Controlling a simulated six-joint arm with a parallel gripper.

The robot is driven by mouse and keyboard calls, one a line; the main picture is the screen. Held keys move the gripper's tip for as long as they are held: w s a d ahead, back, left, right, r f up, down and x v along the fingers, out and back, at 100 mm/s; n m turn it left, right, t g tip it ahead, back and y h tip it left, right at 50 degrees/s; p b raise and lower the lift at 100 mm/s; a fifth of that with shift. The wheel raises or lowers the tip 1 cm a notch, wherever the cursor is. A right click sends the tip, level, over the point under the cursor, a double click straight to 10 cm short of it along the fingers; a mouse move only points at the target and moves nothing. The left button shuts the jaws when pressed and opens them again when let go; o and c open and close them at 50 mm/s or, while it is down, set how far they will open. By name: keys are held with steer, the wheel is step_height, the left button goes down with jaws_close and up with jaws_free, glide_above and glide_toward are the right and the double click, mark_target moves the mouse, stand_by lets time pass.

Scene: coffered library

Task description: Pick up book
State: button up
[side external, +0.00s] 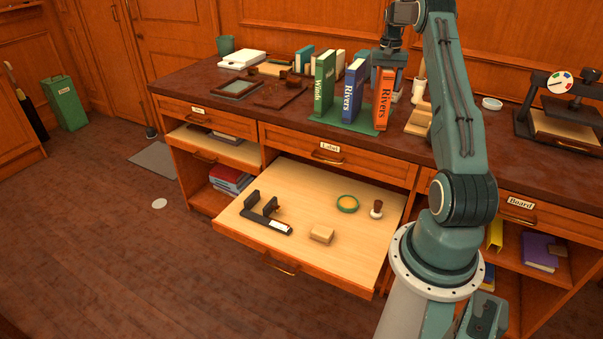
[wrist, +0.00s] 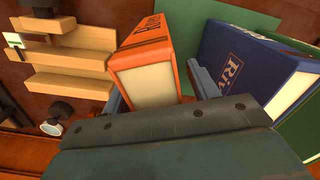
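The orange book marked "Rivers" (side external: 383,102) stands upright on the green book stand (side external: 330,118) on the desk. A blue "Rivers" book (side external: 352,92) and a green "Winds" book (side external: 323,85) stand to its left. My gripper (side external: 388,72) is at the top of the orange book, pointing down. In the wrist view the orange book (wrist: 150,75) lies between my two fingers (wrist: 155,88), which look spread with small gaps beside it. The blue book (wrist: 240,75) is just outside the right finger. The fingertips are partly hidden.
A wooden stepped rack (side external: 419,120) stands close to the right of the orange book. The open drawer (side external: 300,205) below holds a stapler-like tool, a tape ring, a stamp and a block. Small books (side external: 304,58) stand behind the stand.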

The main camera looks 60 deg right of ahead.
jaws_close()
steer(key=shift+r, duration=0.1)
steer(key=shift+r, duration=0.1)
steer(key=shift+r, duration=4.9)
